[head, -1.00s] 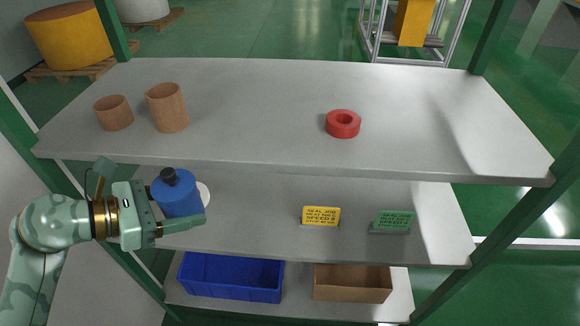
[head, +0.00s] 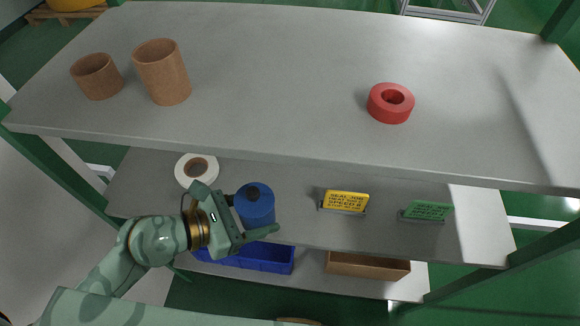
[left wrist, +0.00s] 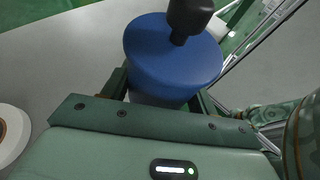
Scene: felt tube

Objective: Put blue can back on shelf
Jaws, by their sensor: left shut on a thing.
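The blue can (head: 256,206) with a dark cap is upright at the middle shelf (head: 291,217), near its front edge. My left gripper (head: 252,217) is shut around the can's sides. In the left wrist view the can (left wrist: 165,60) sits between the fingers, with its dark cap toward the camera. Its lower part is hidden by the gripper, so I cannot tell whether its base touches the shelf. My right gripper is not in view.
A white roll (head: 184,175) lies left of the can. A yellow sign (head: 345,200) and green sign (head: 428,209) stand to the right. Above, the top shelf (head: 270,80) holds two brown cylinders and a red ring (head: 390,103). A blue bin (head: 263,258) and brown box (head: 368,265) are below.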

